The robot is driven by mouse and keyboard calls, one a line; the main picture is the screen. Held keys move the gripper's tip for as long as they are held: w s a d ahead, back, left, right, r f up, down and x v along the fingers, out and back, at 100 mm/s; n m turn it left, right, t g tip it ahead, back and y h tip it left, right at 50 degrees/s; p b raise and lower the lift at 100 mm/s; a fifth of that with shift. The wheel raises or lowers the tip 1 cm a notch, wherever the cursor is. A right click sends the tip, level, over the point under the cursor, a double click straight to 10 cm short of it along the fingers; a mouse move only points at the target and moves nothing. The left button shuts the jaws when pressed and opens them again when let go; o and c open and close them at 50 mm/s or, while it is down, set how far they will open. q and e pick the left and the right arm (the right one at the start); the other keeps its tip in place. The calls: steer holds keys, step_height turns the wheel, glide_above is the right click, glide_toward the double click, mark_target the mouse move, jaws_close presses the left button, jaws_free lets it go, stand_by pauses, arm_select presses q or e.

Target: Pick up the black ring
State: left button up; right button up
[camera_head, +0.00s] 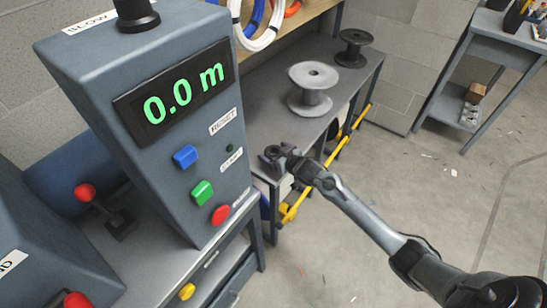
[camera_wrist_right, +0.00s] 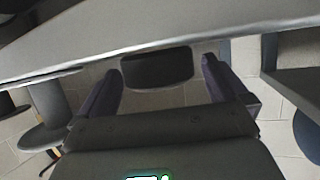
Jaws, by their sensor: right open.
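I cannot make out a black ring for certain in either view. My right gripper (camera_head: 272,157) is open in front of the near end of the grey bench, just right of the meter box. In the right wrist view its two fingers (camera_wrist_right: 160,85) stand apart. A dark, rounded shape (camera_wrist_right: 157,68) shows between and beyond them; I cannot tell what it is or whether it touches them. My left gripper is not in view.
The meter box (camera_head: 165,120) reads 0.0 m and has colored buttons. A grey spool (camera_head: 312,88) and a dark spool (camera_head: 353,48) stand on the bench (camera_head: 262,88). White, blue and orange coils (camera_head: 262,30) hang behind. The floor (camera_head: 430,200) at right is open.

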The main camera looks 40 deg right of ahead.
steer(key=shift+w+f, duration=0.2)
steer(key=shift+w, duration=0.35)
steer(key=shift+s, duration=0.1)
steer(key=shift+c, duration=0.5)
steer(key=c, duration=0.9)
steer(key=shift+r, duration=0.1)
